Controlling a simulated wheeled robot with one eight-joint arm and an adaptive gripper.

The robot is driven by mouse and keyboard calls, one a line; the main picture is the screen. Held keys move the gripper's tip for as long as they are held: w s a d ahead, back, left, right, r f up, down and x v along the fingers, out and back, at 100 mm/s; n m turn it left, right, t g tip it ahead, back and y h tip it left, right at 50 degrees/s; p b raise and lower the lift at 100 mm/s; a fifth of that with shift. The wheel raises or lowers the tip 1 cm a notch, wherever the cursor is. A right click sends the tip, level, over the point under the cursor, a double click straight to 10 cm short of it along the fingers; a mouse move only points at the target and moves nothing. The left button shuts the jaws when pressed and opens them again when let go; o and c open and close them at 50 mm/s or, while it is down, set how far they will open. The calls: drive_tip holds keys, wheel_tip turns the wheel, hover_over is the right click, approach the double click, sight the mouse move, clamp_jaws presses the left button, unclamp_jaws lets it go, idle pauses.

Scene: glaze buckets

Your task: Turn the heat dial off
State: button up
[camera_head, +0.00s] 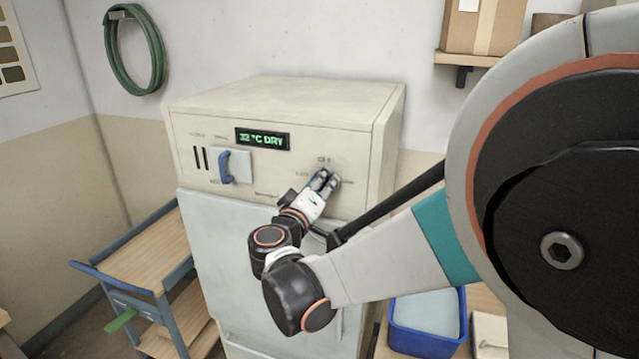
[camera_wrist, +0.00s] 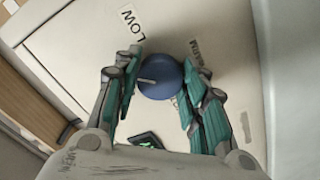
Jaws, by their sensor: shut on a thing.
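The heat dial (camera_wrist: 165,72) is a round blue knob with a pale pointer mark, set on the cream front panel of the cabinet (camera_head: 300,98). In the wrist view the mark points left. A LOW label is above left of the dial, and a partly covered label, seemingly WARM, is at its right. My gripper (camera_wrist: 161,64) has its fingers on both sides of the dial, shut on it. In the head view my gripper (camera_head: 324,181) is at the panel's right side and mostly hides the dial. The cabinet's display (camera_head: 262,139) reads 32 °C DRY.
A blue lever handle (camera_head: 226,167) sticks out at the panel's left. A blue-framed cart with wooden shelves (camera_head: 135,252) stands left of the cabinet. A blue bucket (camera_head: 427,343) is at the lower right. A green hose (camera_head: 112,50) hangs on the wall.

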drive_tip(key=shift+n+b, duration=0.35)
drive_tip(key=shift+n, duration=3.55)
drive_tip(key=o, duration=1.1)
drive_tip(key=shift+c, duration=0.2)
drive_tip(key=shift+r, duration=0.1)
